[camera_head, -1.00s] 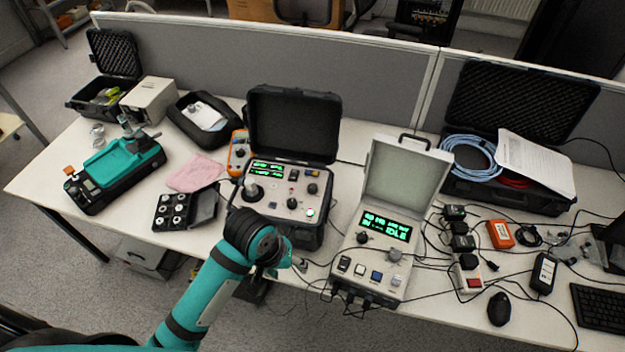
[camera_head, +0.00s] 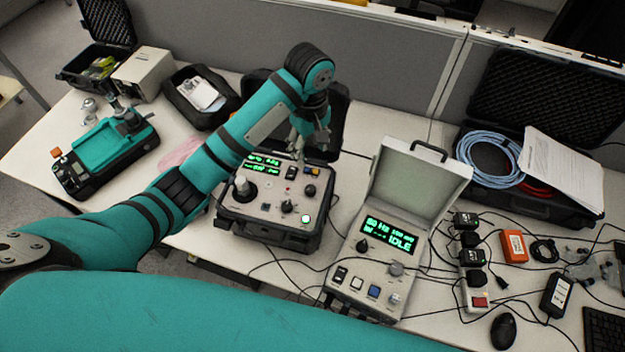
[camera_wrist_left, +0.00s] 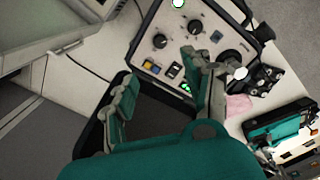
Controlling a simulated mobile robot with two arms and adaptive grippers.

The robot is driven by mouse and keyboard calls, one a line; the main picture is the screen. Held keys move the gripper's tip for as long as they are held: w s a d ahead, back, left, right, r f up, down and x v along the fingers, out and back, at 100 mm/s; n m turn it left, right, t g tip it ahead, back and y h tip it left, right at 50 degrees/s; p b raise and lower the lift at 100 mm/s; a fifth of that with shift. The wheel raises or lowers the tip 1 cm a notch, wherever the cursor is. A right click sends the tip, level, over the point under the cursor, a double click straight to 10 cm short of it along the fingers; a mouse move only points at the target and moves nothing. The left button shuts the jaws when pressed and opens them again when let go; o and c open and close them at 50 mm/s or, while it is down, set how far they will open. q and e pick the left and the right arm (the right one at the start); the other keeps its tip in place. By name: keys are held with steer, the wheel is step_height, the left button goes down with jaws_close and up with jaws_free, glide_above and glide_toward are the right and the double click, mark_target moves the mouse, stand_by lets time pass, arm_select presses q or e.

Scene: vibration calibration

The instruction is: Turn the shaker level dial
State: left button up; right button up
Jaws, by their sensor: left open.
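The black-cased unit (camera_head: 262,222) has a light panel with a green display, a thick post on a black base (camera_head: 243,188) and black knobs (camera_head: 287,206) (camera_head: 309,190). The grey unit (camera_head: 345,284) has a green display reading IDLE, a black knob (camera_head: 362,246) and a grey knob (camera_head: 396,269). I cannot read which knob is the shaker level dial. My left gripper (camera_head: 308,142) is open and empty above the back of the black case. In the left wrist view its fingers (camera_wrist_left: 160,75) stand wide apart, with the panel knobs (camera_wrist_left: 160,41) beyond them. My right gripper is not in view.
The black case's raised lid (camera_head: 333,110) stands behind my left gripper. The grey unit's open lid (camera_head: 415,190) rises to the right. A teal-topped device (camera_head: 108,150) sits at the left. Cables, adapters and a mouse (camera_head: 503,331) crowd the right side.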

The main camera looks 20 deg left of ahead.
arm_select(q)
steer(key=s+f, duration=0.1)
steer(key=f, duration=0.1)
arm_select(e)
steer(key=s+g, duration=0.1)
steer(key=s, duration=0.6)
arm_select(q)
steer(key=p, duration=0.2)
glide_toward(311, 188)
step_height(311, 188, down, 6)
steer(key=shift+a+r, duration=0.15)
step_height(311, 188, down, 2)
steer(key=shift+s+f, duration=0.1)
steer(key=shift+f, duration=0.55)
steer(key=c, duration=0.6)
jaws_close()
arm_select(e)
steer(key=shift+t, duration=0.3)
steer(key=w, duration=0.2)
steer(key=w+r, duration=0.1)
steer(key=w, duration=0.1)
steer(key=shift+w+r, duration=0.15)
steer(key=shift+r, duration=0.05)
